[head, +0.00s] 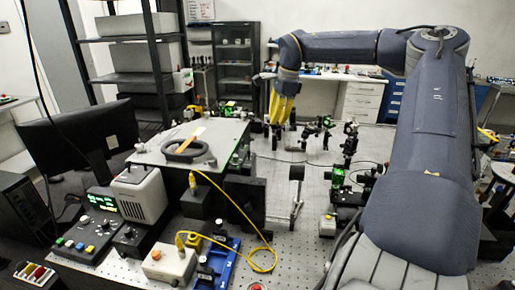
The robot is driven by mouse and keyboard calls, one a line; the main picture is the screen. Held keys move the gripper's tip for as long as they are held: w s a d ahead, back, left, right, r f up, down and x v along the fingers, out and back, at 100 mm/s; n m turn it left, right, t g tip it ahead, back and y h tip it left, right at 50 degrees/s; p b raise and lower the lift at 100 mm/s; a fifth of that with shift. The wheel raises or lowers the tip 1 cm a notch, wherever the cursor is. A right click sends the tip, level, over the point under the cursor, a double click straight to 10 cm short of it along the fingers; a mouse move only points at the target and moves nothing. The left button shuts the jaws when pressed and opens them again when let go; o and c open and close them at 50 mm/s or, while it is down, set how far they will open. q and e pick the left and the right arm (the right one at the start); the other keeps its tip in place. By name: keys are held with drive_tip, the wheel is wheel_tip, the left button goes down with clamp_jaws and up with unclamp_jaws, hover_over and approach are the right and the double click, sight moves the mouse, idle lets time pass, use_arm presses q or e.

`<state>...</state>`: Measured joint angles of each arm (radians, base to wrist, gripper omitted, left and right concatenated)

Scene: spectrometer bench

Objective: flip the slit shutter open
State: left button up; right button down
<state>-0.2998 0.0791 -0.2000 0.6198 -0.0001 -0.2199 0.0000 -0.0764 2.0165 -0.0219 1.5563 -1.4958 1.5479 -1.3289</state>
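I cannot tell for certain which part is the slit shutter. A black ring (187,152) with an orange strip (184,143) lies on the grey top plate (222,132) of a box at left centre. A small black flap (296,172) stands upright on a silver post on the bench, right of that box. My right arm comes in from the right and reaches to the back. My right gripper (281,122), by yellow parts, hangs low over the far optics, apart from the ring and the flap. Its fingertips are too small to read. My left gripper is not in view.
Several optics mounts (340,175) stand on the perforated bench. A yellow cable (232,203) loops from the box to a small control box (168,263). A monitor (80,140) and a lit controller (101,199) stand at left. Some bench at centre right is clear.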

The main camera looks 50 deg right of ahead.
sight(249, 154)
drive_tip(key=w+a+f+n, duration=0.1)
drive_tip(key=a+f, duration=0.1)
drive_tip(key=f, duration=0.3)
drive_tip(key=w+a+f+n, duration=0.2)
drive_tip(key=a+f, duration=0.1)
drive_tip(key=f, duration=0.2)
drive_tip(key=shift+w, duration=0.25)
idle(0.4)
idle(0.4)
drive_tip(key=shift+a, duration=0.6)
drive_tip(key=shift+s+a, duration=0.15)
drive_tip(key=shift+a, duration=0.25)
drive_tip(key=shift+d, duration=0.15)
